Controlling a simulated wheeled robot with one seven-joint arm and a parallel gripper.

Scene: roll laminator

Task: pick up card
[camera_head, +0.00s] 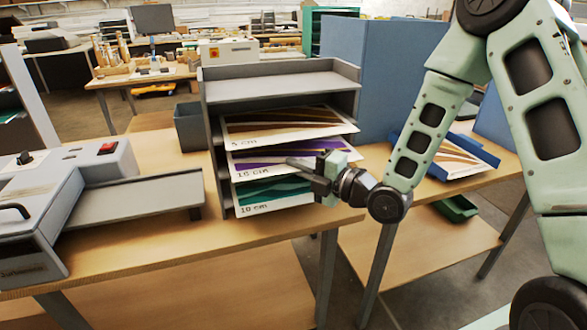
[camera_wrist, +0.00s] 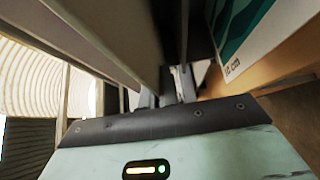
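Several cards sit in a grey tiered rack (camera_head: 280,88) on the wooden table. The top card (camera_head: 290,124) is white and brown, marked "5 cm". The middle card (camera_head: 250,160) has a purple band; its mark looks like "15 cm". The lower teal card (camera_head: 272,193) is marked "10 cm" and also shows in the wrist view (camera_wrist: 245,45). My gripper (camera_head: 300,163) is at the rack's open front, its fingertips over the middle card's right part. In the wrist view the fingers (camera_wrist: 168,88) reach between grey shelves. Whether they touch or grip the middle card is hidden.
A grey laminator (camera_head: 110,190) with an outfeed plate stands at the left. A dark bin (camera_head: 190,127) is left of the rack. A blue panel (camera_head: 385,70) and a blue tray (camera_head: 480,150) with a card are at the right.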

